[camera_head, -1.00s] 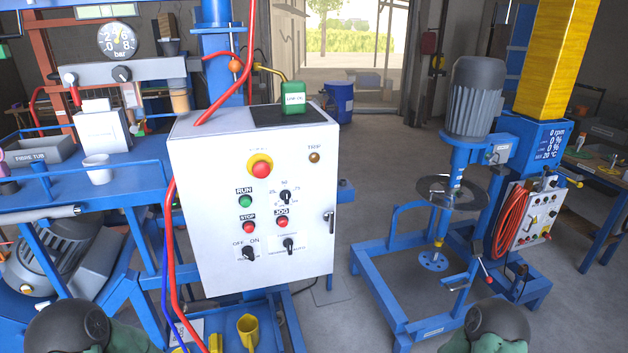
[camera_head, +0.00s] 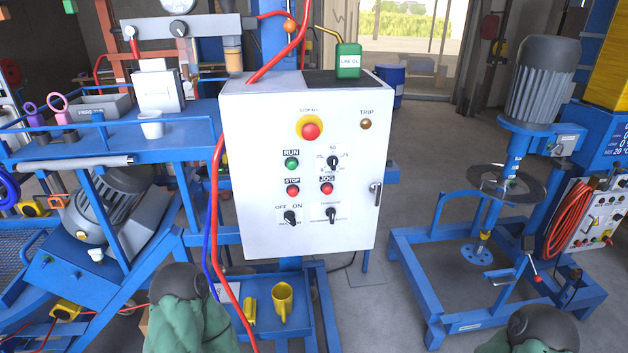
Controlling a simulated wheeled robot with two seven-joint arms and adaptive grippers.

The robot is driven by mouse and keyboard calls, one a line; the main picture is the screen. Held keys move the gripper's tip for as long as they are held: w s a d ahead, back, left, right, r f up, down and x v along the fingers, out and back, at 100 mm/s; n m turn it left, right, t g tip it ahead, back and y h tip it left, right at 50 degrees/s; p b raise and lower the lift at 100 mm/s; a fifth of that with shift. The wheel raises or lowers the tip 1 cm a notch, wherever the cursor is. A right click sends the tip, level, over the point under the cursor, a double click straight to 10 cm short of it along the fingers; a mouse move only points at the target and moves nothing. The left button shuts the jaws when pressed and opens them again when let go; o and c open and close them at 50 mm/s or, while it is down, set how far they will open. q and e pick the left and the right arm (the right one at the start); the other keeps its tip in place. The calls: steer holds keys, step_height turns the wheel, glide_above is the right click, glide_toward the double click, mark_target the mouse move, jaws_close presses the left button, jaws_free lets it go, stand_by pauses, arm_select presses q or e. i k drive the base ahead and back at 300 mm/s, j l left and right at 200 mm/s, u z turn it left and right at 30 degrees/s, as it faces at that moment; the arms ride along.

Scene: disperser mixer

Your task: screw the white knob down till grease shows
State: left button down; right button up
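A small white piece (camera_head: 96,254) shows beside the grey motor (camera_head: 112,205) on the blue frame at the left. It may be the white knob, but it is too small to be sure. No grease can be made out around it.
A white control cabinet (camera_head: 300,165) stands in the middle, with red hoses at its left side. A blue mixer stand (camera_head: 460,295) with a disc is at right. Grey floor lies open between them.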

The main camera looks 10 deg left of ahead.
mark_target(97, 254)
steer(key=i+j+u, duration=0.15)
steer(key=j, duration=0.35)
steer(key=j+u, duration=0.2)
steer(key=j, duration=0.25)
steer(key=i+j+u, duration=0.15)
steer(key=j, duration=0.3)
steer(key=i+j+u, duration=0.2)
steer(key=j, duration=0.25)
steer(key=i+j+u, duration=0.15)
steer(key=j, duration=0.25)
steer(key=i+j+u, duration=0.2)
steer(key=i+j, duration=0.05)
steer(key=j, duration=0.15)
